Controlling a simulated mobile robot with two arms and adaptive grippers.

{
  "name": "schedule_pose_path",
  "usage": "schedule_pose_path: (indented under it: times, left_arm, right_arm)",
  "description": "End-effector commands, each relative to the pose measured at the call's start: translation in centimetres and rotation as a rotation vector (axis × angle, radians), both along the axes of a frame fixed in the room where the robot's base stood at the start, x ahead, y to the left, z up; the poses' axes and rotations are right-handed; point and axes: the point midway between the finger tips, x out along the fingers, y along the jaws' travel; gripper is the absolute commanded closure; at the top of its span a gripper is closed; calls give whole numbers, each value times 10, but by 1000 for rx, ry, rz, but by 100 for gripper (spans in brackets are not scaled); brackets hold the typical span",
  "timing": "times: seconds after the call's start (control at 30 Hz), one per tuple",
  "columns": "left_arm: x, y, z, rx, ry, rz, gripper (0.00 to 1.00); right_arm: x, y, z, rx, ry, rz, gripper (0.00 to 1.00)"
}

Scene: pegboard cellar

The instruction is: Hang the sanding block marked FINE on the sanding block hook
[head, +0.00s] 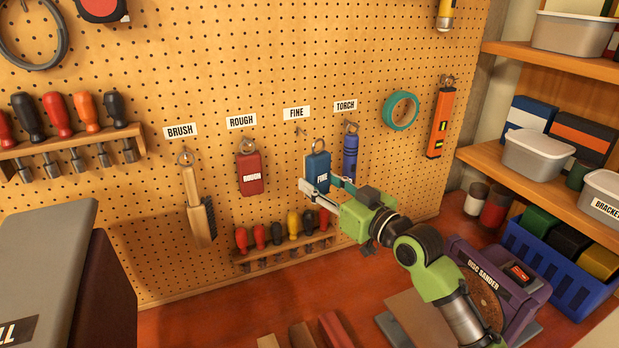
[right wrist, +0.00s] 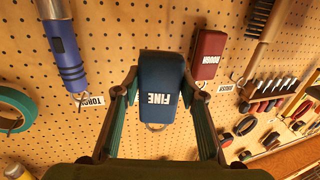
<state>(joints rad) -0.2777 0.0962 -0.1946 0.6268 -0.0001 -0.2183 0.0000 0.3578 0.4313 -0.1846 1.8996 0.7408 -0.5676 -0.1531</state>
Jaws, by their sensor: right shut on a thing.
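The blue sanding block marked FINE (head: 316,167) is upright in front of the pegboard, its metal ring at the top. My right gripper (head: 326,185) is shut on its lower part. In the right wrist view the block (right wrist: 161,85) sits between the two fingers, its lettering upside down and its ring (right wrist: 155,127) showing. The hook (head: 299,131) under the FINE label (head: 296,113) is bare. In the head view the ring shows right of and a little below this hook, apart from it. My left gripper is not in view.
The red ROUGH block (head: 250,174) hangs to the left and the blue torch (head: 350,158) close on the right. A brush (head: 197,205) hangs farther left. A screwdriver rack (head: 290,252) is below. The disc sander (head: 495,275) stands on the bench under my right arm.

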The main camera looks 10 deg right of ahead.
Motion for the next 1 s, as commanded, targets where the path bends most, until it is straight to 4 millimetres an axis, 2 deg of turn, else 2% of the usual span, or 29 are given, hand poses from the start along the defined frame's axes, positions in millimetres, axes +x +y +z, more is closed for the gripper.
schedule_pose_path:
  times: [0.2, 0.3, 0.43, 0.7, 1.0]
  left_arm:
    - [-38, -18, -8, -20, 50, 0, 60]
    - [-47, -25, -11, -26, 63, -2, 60]
    - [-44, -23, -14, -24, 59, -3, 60]
    - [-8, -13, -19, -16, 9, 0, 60]
    - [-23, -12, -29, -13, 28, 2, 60]
  right_arm:
    - [11, 2, -1, 1, -3, 0, 100]
    - [17, 3, -1, 0, -2, 0, 100]
    - [24, 5, -3, 0, -1, 0, 100]
    - [40, 8, -4, 0, -1, 1, 100]
    - [58, 12, -6, 1, -2, 0, 100]
